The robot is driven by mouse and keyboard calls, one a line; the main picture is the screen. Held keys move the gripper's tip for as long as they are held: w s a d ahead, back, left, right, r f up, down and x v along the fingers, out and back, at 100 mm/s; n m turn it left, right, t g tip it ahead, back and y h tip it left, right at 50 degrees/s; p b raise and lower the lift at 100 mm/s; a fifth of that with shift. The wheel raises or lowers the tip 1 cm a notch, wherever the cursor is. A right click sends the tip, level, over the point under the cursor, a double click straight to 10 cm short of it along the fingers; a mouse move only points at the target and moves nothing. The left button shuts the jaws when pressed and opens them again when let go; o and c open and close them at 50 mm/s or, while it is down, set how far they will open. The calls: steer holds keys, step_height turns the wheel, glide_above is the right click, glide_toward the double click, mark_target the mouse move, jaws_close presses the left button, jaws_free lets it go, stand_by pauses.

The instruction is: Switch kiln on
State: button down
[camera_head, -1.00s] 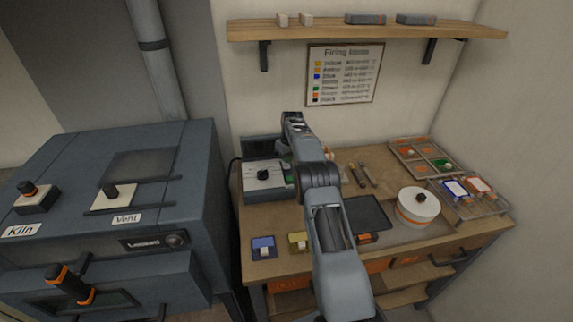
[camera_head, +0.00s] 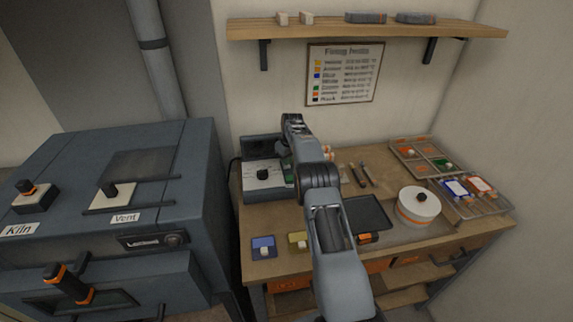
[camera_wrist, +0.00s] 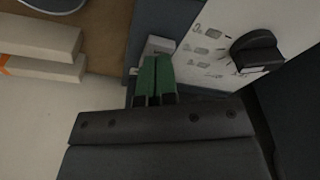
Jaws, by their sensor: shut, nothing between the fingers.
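The blue-grey kiln (camera_head: 60,165) stands at the left. On its top is a black knob with an orange band (camera_head: 27,188) beside the label "Kiln" (camera_head: 20,229). My gripper reaches over a grey control box (camera_head: 255,193) on the bench, away from the kiln's top knobs. In the wrist view my gripper's green fingers (camera_wrist: 154,80) are shut and empty. Their tips are at a small pale block (camera_wrist: 158,46) at the panel's edge; contact is unclear. A black dial (camera_wrist: 256,50) is right of them.
The kiln front has a black-and-orange handle (camera_head: 68,285) and a display (camera_head: 143,242). The bench (camera_head: 230,226) holds blue and yellow pieces, a dark tray (camera_head: 368,213), a round white turntable (camera_head: 418,205) and sorting trays. A shelf (camera_head: 370,31) and firing chart (camera_head: 344,73) are behind.

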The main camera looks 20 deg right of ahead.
steer(key=shift+f+b, duration=0.35)
steer(key=shift+f, duration=0.35)
steer(key=shift+r, duration=0.1)
steer(key=shift+r+p, duration=2.55)
steer(key=shift+r, duration=0.9)
